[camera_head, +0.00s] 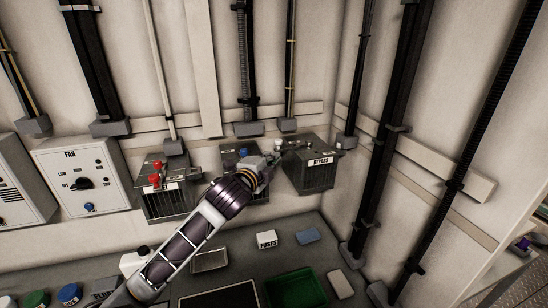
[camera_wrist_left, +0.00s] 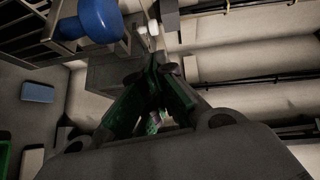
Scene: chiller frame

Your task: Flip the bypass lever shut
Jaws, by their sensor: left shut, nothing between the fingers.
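My left gripper (camera_head: 284,152) is at the upper left of this box, shut and empty. Its green-padded fingers (camera_wrist_left: 152,92) meet in the left wrist view. A white knob (camera_head: 278,142) shows right beside the gripper in the head view. White tips (camera_wrist_left: 148,29) also show ahead of the fingers in the left wrist view. The bypass lever's angle cannot be told, as the gripper covers part of that area. My right gripper is not in view.
Left of the bypass box stand a box with a blue knob (camera_head: 243,153), a box with red knobs (camera_head: 155,180) and the FAN panel (camera_head: 82,177). Pipes run up the wall at right. The bench below holds a FUSES block (camera_head: 267,239) and a green tray (camera_head: 297,289).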

